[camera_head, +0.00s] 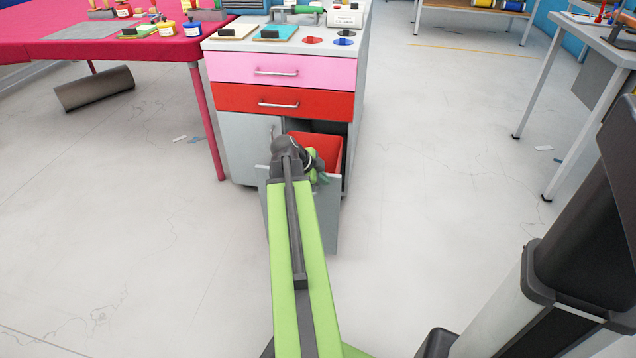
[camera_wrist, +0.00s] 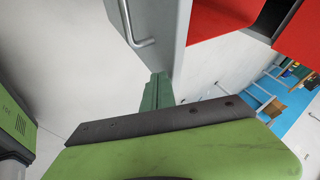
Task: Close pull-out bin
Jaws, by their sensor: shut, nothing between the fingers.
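The pull-out bin (camera_head: 328,216) is pulled out from the lower right of the cabinet. It has a grey front panel and a red inside (camera_head: 329,147). In the wrist view its grey front (camera_wrist: 158,14) carries a metal bar handle (camera_wrist: 133,26), with the red bin (camera_wrist: 222,16) beside it. My gripper (camera_wrist: 157,90) is shut and empty, its dark green fingers at the lower edge of the grey panel. I cannot tell whether they touch it. In the head view my gripper (camera_head: 319,166) is partly hidden by my arm, over the bin.
The cabinet (camera_head: 240,140) has a shut pink drawer (camera_head: 325,71) and a shut red drawer (camera_head: 325,103) above the bin. A pink-topped table (camera_head: 60,45) stands at the left, with a grey cylinder (camera_head: 94,88) by it. A workbench (camera_head: 600,35) stands at the right. Floor between is mostly clear.

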